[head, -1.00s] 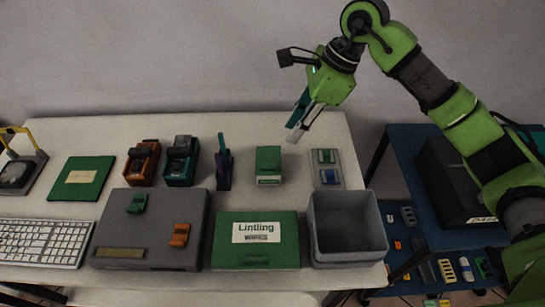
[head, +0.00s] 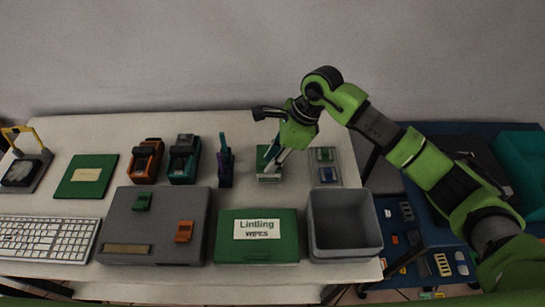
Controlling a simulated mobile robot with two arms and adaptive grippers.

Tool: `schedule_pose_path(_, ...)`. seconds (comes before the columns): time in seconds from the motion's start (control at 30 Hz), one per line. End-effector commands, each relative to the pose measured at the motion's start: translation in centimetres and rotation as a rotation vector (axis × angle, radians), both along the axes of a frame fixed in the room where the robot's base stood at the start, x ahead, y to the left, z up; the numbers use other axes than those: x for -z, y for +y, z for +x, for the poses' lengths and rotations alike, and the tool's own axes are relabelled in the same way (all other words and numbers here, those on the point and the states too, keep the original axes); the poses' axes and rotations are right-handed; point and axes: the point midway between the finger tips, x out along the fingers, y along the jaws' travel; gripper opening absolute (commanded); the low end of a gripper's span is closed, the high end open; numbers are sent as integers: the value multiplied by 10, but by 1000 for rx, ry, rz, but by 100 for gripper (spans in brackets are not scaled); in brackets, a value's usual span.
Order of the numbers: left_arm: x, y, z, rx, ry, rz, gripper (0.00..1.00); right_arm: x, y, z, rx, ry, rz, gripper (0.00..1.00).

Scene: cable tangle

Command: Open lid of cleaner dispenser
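A small green box (head: 269,178) with a pale label on its front stands towards the back right of the white table; it may be the cleaner dispenser, but I cannot read its label. My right gripper (head: 274,159) points down over the top of this box, with its fingers apart. The fingers hide much of the box top, and I cannot tell whether they touch it. A larger green box labelled "Lintling Wipes" (head: 230,245) lies at the front with its top closed. My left gripper is out of view.
A grey open bin (head: 345,252) stands right of the wipes box. A tray with green and blue pieces (head: 327,180) is right of the small box. A purple and teal tool (head: 226,165) stands to its left. A grey case (head: 160,210) and keyboard (head: 50,238) lie further left.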

Motion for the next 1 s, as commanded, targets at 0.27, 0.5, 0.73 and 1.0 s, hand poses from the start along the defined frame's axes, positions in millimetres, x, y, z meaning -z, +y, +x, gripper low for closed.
schedule_pose_path(0.27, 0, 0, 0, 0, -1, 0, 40, 0, 0, 0, 0, 0, 0, 0)
schedule_pose_path(0.5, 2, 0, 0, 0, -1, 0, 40, -1, 0, 1, 0, 13, 2, 0)
schedule_pose_path(0.73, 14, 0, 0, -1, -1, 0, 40, -6, 0, 5, 1, 99, 0, 0)
schedule_pose_path(1.0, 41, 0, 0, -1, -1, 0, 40, -18, -1, 18, 2, 129, 0, 0)
